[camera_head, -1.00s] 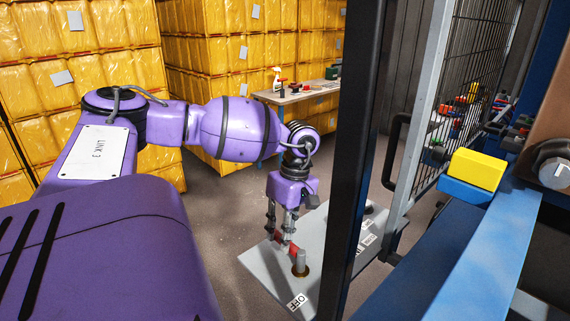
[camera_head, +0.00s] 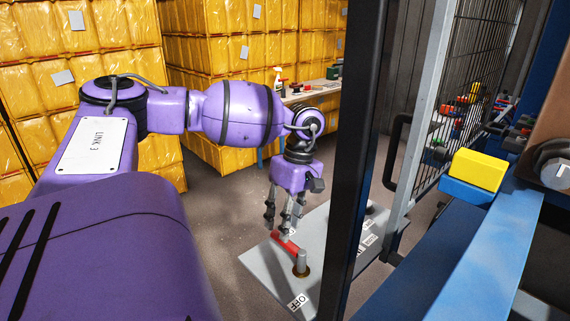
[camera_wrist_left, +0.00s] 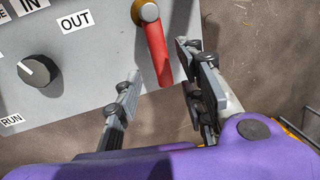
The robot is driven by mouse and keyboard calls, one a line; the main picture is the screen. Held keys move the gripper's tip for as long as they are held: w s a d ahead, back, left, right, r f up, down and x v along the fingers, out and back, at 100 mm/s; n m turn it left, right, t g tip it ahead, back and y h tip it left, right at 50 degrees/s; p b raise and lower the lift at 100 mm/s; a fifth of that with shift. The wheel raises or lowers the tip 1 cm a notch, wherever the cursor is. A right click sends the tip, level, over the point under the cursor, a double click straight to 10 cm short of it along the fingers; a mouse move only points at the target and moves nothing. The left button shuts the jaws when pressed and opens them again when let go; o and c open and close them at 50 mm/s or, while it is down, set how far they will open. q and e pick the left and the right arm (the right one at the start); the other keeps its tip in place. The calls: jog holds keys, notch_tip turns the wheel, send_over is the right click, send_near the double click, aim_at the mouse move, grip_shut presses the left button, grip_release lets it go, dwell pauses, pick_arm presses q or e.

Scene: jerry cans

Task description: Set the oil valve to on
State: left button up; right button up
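The oil valve is a red lever (camera_head: 285,244) on a brass and grey pivot (camera_head: 301,262), set on a grey panel (camera_head: 265,264). The lever points from the pivot toward the upper left, and an OFF label (camera_head: 298,301) lies below the pivot. No ON label is readable. My left gripper (camera_head: 283,222) is open just above the lever's free end. In the left wrist view the red lever (camera_wrist_left: 158,55) reaches between the spread fingers of my left gripper (camera_wrist_left: 160,85), with gaps at both sides. My right gripper is not in view.
A black knob (camera_wrist_left: 38,71) and an OUT label (camera_wrist_left: 75,20) are on the panel. A wire-mesh cage (camera_head: 465,80) and a blue beam (camera_head: 480,250) fill the right. Floor is free left of the panel.

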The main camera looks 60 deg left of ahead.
pick_arm(q)
notch_tip(320, 180, up, 8)
jog(key=w, duration=0.1)
jog(key=shift+w, duration=0.3)
jog(key=shift+a, duration=0.1)
dwell(0.4)
